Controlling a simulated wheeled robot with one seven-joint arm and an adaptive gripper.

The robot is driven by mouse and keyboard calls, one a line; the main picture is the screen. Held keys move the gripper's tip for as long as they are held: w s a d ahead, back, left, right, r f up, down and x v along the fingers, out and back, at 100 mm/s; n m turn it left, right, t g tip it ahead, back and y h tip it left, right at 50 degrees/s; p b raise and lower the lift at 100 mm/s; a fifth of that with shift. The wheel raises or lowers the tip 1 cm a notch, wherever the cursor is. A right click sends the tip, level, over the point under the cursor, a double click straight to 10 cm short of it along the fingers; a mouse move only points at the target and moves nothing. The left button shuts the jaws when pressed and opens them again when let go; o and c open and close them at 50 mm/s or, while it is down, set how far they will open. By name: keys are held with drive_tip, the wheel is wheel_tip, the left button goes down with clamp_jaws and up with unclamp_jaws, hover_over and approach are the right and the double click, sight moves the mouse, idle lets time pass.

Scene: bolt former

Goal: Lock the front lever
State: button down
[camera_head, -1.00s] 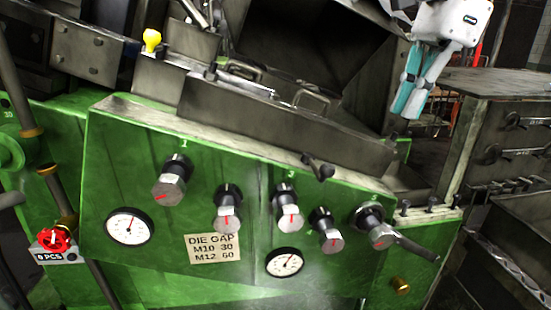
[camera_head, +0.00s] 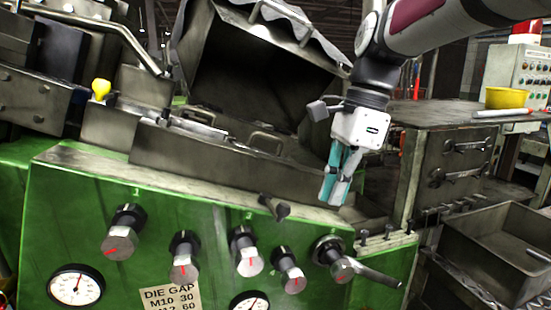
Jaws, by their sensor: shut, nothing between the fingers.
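The green machine front (camera_head: 60,220) fills the lower left. A small dark lever (camera_head: 274,207) sticks out at its top edge, right of centre. A longer lever (camera_head: 372,273) with a dark handle sits at the right end of the knob row, its handle pointing right and slightly down. I cannot tell which of the two is the front lever. My gripper (camera_head: 334,199) is shut and empty, with teal and grey fingers pointing down. In the picture it lies right of the small lever and above the long one, apparently touching neither.
Several knobs (camera_head: 183,258) with red marks line the panel, with gauges (camera_head: 76,287) below. Behind are a grey cover with a handle (camera_head: 265,143) and a dark open hood. At right stand a steel cabinet (camera_head: 440,165), a yellow bowl (camera_head: 506,97) and a metal bin (camera_head: 500,250).

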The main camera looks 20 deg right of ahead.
drive_tip(key=shift+w+a+f+p, duration=0.1)
drive_tip(key=shift+a+f+p, duration=0.1)
drive_tip(key=shift+a, duration=0.5)
drive_tip(key=shift+w+a+f+p, duration=0.1)
drive_tip(key=shift+a+f, duration=0.15)
drive_tip(key=shift+a, duration=0.5)
drive_tip(key=shift+w+a+f+p, duration=0.1)
drive_tip(key=shift+a+f, duration=0.1)
drive_tip(key=shift+a, duration=0.5)
drive_tip(key=shift+s+a+r+m+p, duration=0.15)
drive_tip(key=shift+a+r+m+p, duration=0.1)
drive_tip(key=shift+m+p, duration=0.2)
